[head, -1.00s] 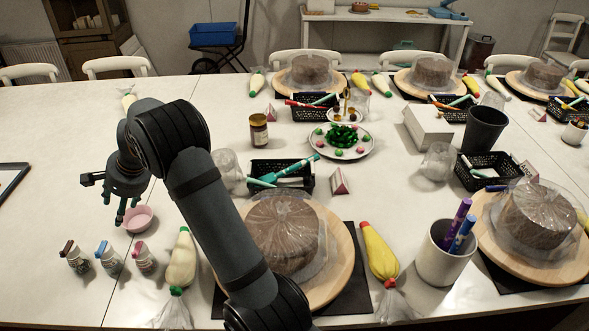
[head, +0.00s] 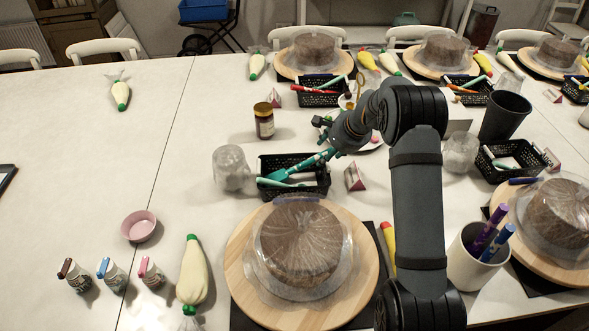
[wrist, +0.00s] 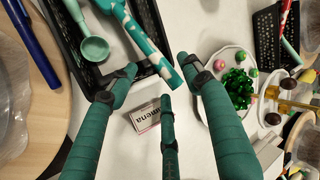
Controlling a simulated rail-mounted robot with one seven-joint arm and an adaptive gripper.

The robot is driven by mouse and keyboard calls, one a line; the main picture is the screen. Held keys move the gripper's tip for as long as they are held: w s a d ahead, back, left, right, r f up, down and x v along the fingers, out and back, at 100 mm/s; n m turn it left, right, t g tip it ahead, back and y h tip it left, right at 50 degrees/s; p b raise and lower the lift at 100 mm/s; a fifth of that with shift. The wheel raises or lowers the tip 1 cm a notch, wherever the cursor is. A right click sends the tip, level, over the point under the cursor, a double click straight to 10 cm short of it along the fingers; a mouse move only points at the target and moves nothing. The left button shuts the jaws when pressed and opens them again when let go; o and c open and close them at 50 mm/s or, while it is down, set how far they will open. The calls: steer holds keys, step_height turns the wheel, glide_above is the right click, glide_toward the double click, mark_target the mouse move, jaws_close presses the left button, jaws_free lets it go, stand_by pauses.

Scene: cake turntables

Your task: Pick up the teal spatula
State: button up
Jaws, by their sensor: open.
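The teal spatula (head: 305,165) lies slanted in a black mesh basket (head: 322,188) in the head view, its handle rising over the right rim. In the wrist view its teal and pale handle (wrist: 150,48) points toward my fingers, and its end is between the tips. My gripper (head: 326,138) is above the right side of the basket. In the wrist view my gripper (wrist: 160,84) has its three teal fingers spread apart around the handle's end. I cannot tell whether any finger touches it.
A pale green scoop (wrist: 94,48) lies beside the spatula. A small printed tent card (head: 355,177) stands right of the basket. A jar (head: 264,122), a clear glass (head: 230,168) and a cake on a wooden turntable (head: 245,260) are close. The table at left is mostly clear.

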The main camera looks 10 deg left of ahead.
steer(key=x, duration=0.3)
steer(key=shift+w+a+f, duration=0.1)
steer(key=shift+a+f, duration=0.15)
steer(key=shift+f, duration=0.1)
steer(key=shift+c, duration=1.1)
jaws_close()
